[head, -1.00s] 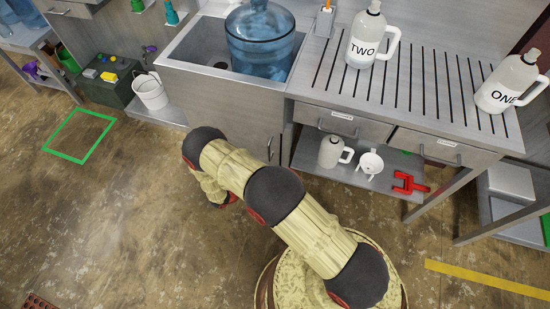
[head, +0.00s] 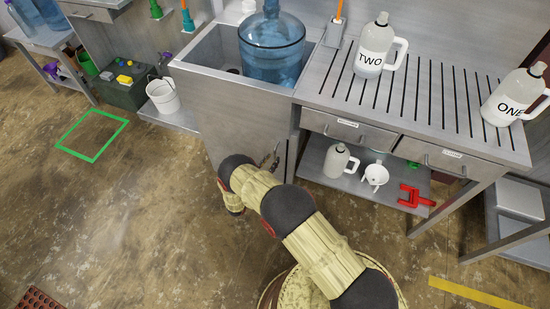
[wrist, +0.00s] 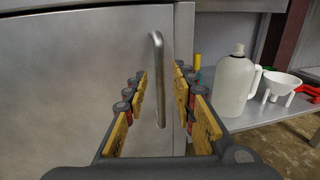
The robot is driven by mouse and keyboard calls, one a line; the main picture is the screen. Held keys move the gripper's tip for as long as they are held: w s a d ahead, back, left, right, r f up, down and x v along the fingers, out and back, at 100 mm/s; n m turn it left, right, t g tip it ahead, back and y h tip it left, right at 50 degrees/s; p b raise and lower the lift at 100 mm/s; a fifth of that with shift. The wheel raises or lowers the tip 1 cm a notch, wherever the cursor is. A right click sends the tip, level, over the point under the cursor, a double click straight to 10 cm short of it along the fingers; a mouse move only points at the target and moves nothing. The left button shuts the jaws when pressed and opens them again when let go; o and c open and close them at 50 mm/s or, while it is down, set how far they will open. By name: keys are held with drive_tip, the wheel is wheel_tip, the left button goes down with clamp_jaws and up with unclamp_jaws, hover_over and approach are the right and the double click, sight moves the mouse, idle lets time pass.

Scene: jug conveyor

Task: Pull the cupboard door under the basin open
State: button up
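The cupboard door (wrist: 75,85) is a plain grey metal panel under the basin (head: 205,72); it also shows in the head view (head: 225,120). The door looks shut, flush with its frame. Its handle (wrist: 158,85) is an upright metal bar near the door's right edge. My gripper (wrist: 160,76) is open, with yellow-padded fingers on either side of the handle in the wrist view. A gap shows between the handle and each row of fingers. In the head view my arm hides the lower part of the door.
A blue water jug (head: 272,45) stands in the basin. Right of the door, an open shelf holds a white jug (head: 340,160), a funnel (head: 375,176) and a red tool (head: 412,197). A white bucket (head: 162,95) stands left. Floor in front is clear at left.

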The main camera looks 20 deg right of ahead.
sight(275, 157)
drive_tip(key=shift+x, duration=1.7)
drive_tip(key=shift+c, duration=0.6)
clamp_jaws()
